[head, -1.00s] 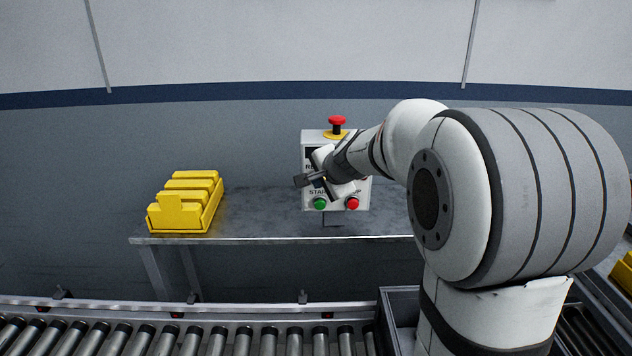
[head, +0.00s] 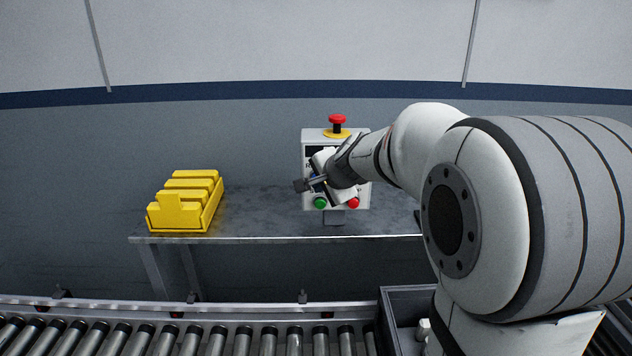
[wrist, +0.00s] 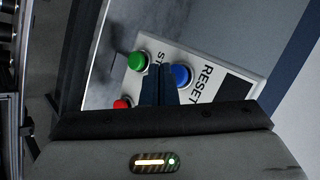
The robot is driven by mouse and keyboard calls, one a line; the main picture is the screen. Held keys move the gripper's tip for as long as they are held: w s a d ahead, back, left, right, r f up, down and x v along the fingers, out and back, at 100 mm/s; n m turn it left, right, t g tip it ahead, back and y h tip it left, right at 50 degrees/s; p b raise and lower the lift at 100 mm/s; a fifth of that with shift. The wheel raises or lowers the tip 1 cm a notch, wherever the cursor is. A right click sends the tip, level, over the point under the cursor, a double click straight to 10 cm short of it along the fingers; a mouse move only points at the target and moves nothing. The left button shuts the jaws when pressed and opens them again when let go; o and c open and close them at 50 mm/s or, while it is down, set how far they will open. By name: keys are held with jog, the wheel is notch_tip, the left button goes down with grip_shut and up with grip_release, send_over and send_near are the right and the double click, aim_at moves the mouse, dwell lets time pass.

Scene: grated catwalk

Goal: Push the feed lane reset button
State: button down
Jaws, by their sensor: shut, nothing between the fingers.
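The control box (head: 311,147) stands on a metal table, with a red mushroom button (head: 337,120) on a yellow base on top. A green button (head: 320,203) and a red button (head: 353,203) sit low on its face. In the wrist view, a blue button (wrist: 181,75) lies beside the printed word RESET (wrist: 203,84), near the green button (wrist: 136,61) and the red button (wrist: 122,104). My gripper (head: 300,185) is shut and empty in front of the box. In the wrist view its fingertips (wrist: 158,72) overlap the blue button's edge; I cannot tell whether they touch it.
A yellow bin (head: 185,205) stands at the left on the metal table (head: 260,215). A roller conveyor (head: 200,338) runs along the front, with a grey crate (head: 402,300) at its right. The table between bin and box is clear.

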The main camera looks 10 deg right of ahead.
jog(key=s, duration=0.3)
jog(key=s+a, duration=0.1)
jog(key=s, duration=0.1)
dwell(0.5)
dwell(0.5)
jog(key=s+f+n+g, duration=0.2)
jog(key=s+f+n, duration=0.1)
jog(key=s, duration=0.5)
jog(key=s+f+n+g+h, duration=0.1)
jog(key=s+f+n+g, duration=0.1)
jog(key=s+n, duration=0.3)
jog(key=s+f+n+g+h, duration=0.1)
jog(key=s+n, duration=0.4)
jog(key=s, duration=0.7)
notch_tip(320, 180, down, 3)
jog(key=shift+s+a+r+g, duration=0.2)
jog(key=shift+s+g, duration=0.1)
jog(key=shift+g, duration=0.6)
